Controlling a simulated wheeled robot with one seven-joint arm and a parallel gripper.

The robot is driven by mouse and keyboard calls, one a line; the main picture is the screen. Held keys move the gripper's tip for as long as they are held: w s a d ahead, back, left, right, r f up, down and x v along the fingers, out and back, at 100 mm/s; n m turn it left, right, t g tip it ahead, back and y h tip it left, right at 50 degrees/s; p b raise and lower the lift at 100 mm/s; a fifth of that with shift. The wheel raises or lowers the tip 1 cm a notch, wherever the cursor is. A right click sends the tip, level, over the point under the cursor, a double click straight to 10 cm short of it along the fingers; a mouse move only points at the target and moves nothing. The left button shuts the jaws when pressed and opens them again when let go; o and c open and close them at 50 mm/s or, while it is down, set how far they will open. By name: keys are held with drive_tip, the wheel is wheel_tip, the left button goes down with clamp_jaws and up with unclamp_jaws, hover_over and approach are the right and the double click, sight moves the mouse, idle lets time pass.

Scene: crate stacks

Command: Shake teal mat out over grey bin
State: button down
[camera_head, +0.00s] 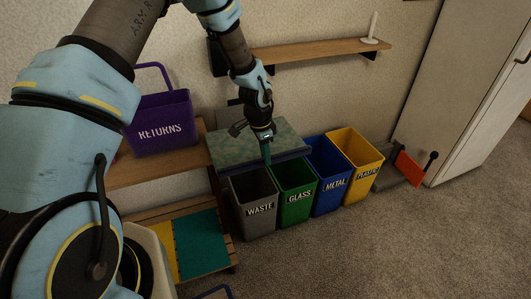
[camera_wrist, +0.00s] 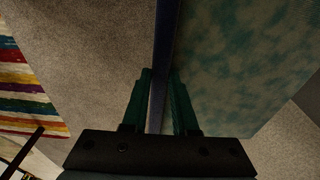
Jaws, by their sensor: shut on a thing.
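The teal mat (camera_head: 230,150) is mottled green-blue with a dark blue edge. In the head view it is spread out behind and above the grey and green bins. My gripper (camera_head: 266,156) is shut on the edge of the mat. In the wrist view my gripper (camera_wrist: 160,75) has the thin blue edge between its teal fingers, and the mat (camera_wrist: 245,60) fills the right side. The grey bin (camera_head: 254,215), marked WASTE, stands on the floor just below and left of my gripper. Its inside is dark, and I cannot tell what it holds.
Green (camera_head: 296,197), blue (camera_head: 332,181) and yellow (camera_head: 361,165) bins stand right of the grey one. A purple RETURNS basket (camera_head: 160,122) sits on a wooden shelf at left. A wall shelf (camera_head: 320,51) runs above. The carpet in front is clear.

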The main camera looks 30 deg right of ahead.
drive_tip(key=shift+r, duration=0.15)
wheel_tip(320, 180, up, 6)
drive_tip(key=p, duration=0.4)
drive_tip(key=shift+p, duration=0.3)
wheel_tip(320, 180, down, 6)
drive_tip(key=b, duration=0.4)
wheel_tip(320, 180, up, 6)
drive_tip(key=p, duration=0.4)
